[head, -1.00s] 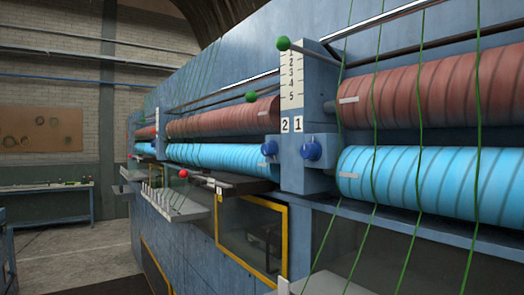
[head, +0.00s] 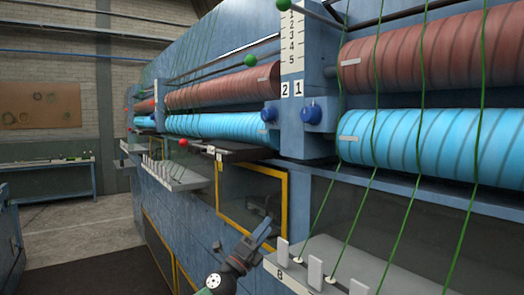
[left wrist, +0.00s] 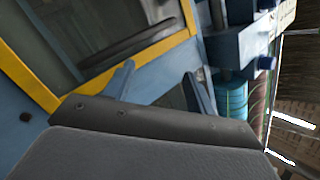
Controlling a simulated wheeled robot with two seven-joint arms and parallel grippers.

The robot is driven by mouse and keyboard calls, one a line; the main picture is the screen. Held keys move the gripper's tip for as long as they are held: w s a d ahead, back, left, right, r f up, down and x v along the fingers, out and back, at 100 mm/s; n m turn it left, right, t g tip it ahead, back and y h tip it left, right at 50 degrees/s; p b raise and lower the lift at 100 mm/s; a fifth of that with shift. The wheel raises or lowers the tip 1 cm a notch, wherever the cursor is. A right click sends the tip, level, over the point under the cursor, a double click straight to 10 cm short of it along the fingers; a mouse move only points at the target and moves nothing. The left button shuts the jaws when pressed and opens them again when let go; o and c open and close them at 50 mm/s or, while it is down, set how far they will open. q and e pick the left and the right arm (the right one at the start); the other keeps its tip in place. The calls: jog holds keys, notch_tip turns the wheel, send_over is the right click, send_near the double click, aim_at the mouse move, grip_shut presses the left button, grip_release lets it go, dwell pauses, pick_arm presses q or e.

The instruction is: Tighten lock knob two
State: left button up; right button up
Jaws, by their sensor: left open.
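Lock knob two is the small blue knob (head: 269,113) beneath the plate marked 2, on the left face of the blue upright between the rollers. A similar blue knob (head: 311,115) sits beneath the plate marked 1. My left gripper (head: 264,238) is low at the bottom centre of the head view, well below both knobs and in front of the yellow-framed window. In the left wrist view its two fingers (left wrist: 159,74) are spread with nothing between them. I cannot make out knob two for certain there. My right gripper is not in view.
Red rollers (head: 415,52) and blue rollers (head: 430,145) run along the machine, with green strands hanging down in front. A grey shelf with white tabs (head: 316,272) juts out at lower right. A dark tray (head: 232,153) juts out below the knobs. Open floor lies left.

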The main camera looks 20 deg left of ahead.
aim_at(264, 114)
pick_arm(q)
jog(key=s+d+r+m+g+h, duration=0.1)
jog(key=s+r+m+g+h, duration=0.15)
jog(key=r+m+g, duration=0.45)
jog(key=s+d+r+m+g+h, duration=0.1)
jog(key=d+r+m+g+h, duration=0.2)
jog(key=r+m, duration=0.9)
jog(key=s+a+r+m+t+y, duration=0.25)
jog(key=a+r+m+y, duration=0.4)
jog(key=r, duration=0.75)
jog(key=shift+n, duration=0.95)
jog(key=w+p, duration=0.1)
jog(key=w, duration=0.2)
jog(key=w+p, duration=0.1)
jog(key=w, duration=0.1)
jog(key=shift+w+d+p, duration=0.15)
jog(key=shift+d+p, duration=0.2)
jog(key=shift+d, duration=0.05)
jog(key=shift+p+x, duration=0.3)
jog(key=shift+x, duration=0.5)
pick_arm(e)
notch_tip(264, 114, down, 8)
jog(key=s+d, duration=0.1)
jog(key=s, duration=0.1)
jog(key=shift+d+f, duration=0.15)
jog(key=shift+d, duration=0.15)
